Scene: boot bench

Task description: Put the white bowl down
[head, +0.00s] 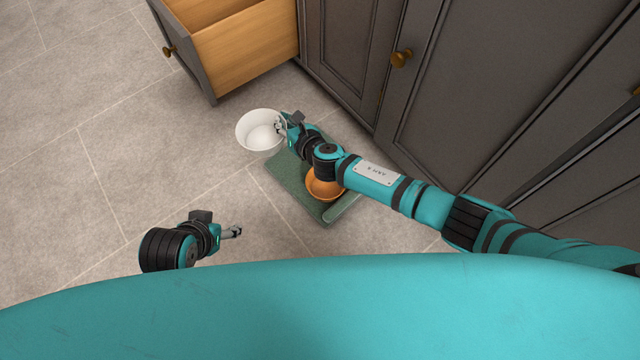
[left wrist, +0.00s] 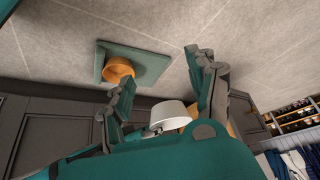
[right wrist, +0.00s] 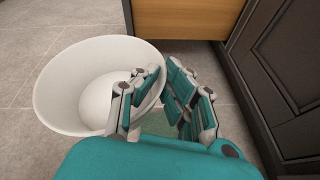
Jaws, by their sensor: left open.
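The white bowl (head: 261,131) is left of the green mat's far end in the head view, with its opening up. My right gripper (head: 283,128) is shut on its right rim. In the right wrist view, one finger of my right gripper (right wrist: 163,82) is inside the white bowl (right wrist: 80,85) and the other outside. I cannot tell how far the bowl's base is above the floor. The white bowl also shows in the left wrist view (left wrist: 172,113). My left gripper (head: 238,231) is open and empty, over the floor at lower left.
The green mat (head: 300,192) lies on the tiled floor with an orange bowl (head: 322,187) on it, partly hidden by my right arm. An open wooden drawer (head: 245,50) juts out beyond the white bowl. Grey cabinet doors (head: 440,90) stand right. The floor at left is clear.

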